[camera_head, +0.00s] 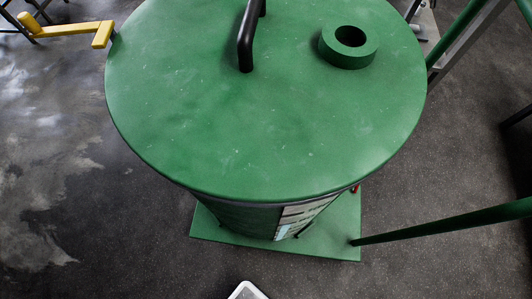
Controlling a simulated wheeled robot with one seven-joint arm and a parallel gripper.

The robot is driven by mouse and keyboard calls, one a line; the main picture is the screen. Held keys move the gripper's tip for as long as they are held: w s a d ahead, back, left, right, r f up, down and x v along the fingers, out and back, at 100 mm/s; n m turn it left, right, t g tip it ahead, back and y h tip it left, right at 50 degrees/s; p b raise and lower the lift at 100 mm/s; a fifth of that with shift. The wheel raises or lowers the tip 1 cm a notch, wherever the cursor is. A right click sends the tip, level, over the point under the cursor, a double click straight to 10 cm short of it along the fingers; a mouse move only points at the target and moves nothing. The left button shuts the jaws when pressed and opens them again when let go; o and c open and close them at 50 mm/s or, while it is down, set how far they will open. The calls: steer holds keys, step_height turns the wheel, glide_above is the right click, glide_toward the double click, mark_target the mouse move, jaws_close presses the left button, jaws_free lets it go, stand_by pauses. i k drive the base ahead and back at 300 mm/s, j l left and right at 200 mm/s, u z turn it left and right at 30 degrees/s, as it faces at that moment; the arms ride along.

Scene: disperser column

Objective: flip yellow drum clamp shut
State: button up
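A yellow bar-shaped piece (66,29), which looks like the drum clamp, shows at the upper left in the head view. It has a rounded knob at its left end and a short bent end close to the rim of a large green drum lid (260,130). It sticks out to the left, away from the lid. I cannot tell whether it touches the drum. My gripper is not in view.
The green lid carries a black handle (248,38) and a raised green ring (349,45). The drum stands over a green base plate (342,225). A green bar (440,222) runs off to the right. Dark floor (90,190) at left is clear.

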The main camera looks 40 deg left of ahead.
mark_target(105, 31)
steer(key=u, duration=1.8)
